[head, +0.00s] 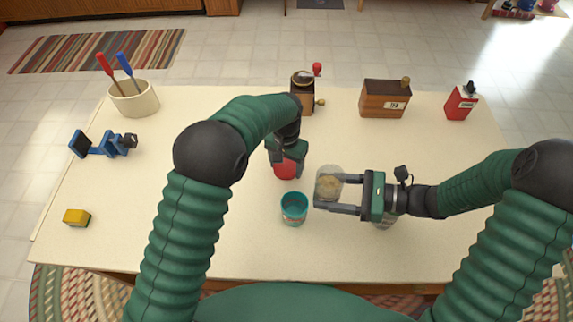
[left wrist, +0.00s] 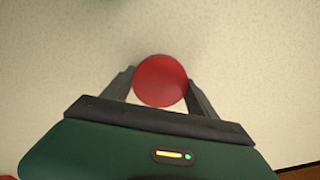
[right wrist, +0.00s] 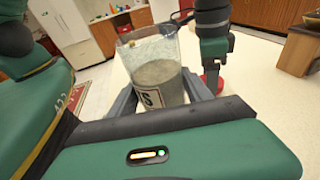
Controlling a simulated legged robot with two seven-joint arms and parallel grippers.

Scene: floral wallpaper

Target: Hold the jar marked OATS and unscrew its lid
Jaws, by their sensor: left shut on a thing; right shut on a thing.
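A clear jar (head: 329,183) with pale contents is between the fingers of my right gripper (head: 338,194), which is shut on it. The jar's top is uncovered. In the right wrist view the jar (right wrist: 158,75) shows part of a dark-lettered label ending in S; the rest is hidden. My left gripper (head: 287,164) is shut on a round red lid (head: 285,169), apart from the jar and to its left. In the left wrist view the lid (left wrist: 160,80) sits between both fingers. I cannot tell whether the lid touches the table.
A teal cup (head: 294,208) stands just in front of the lid. Something partly hidden (head: 385,221) is behind my right gripper. A grinder (head: 302,92), wooden box (head: 384,99) and red box (head: 460,104) line the back. A utensil crock (head: 133,98), blue device (head: 103,144) and yellow sponge (head: 76,217) are left.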

